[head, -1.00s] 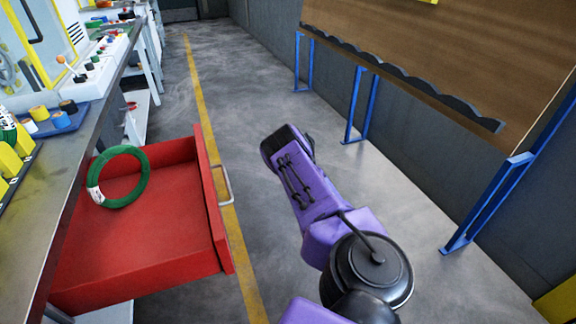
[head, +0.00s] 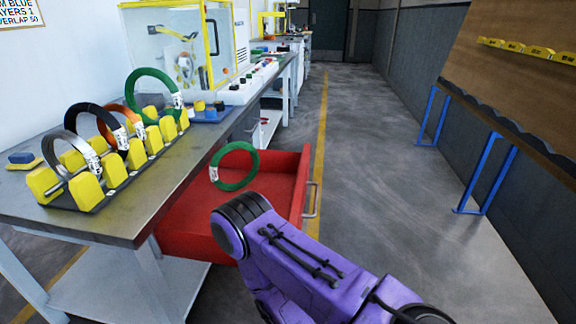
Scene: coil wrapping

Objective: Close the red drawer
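The red drawer (head: 292,195) stands pulled out from under the workbench (head: 135,232) in the head view. Its metal handle (head: 312,200) is on its right-hand front. A green coil (head: 220,181) with a white label is in the drawer, tilted up against its inside. My purple arm reaches in from the lower right and covers the drawer's near part. No gripper fingers can be made out at its end, and my other arm is out of view.
Coils in green, orange, black and grey stand in a yellow-block rack (head: 118,168) on the bench. A machine with yellow-edged guards (head: 180,50) stands behind. The grey floor (head: 385,190) right of the drawer is clear. A brown board (head: 520,90) on blue legs is at right.

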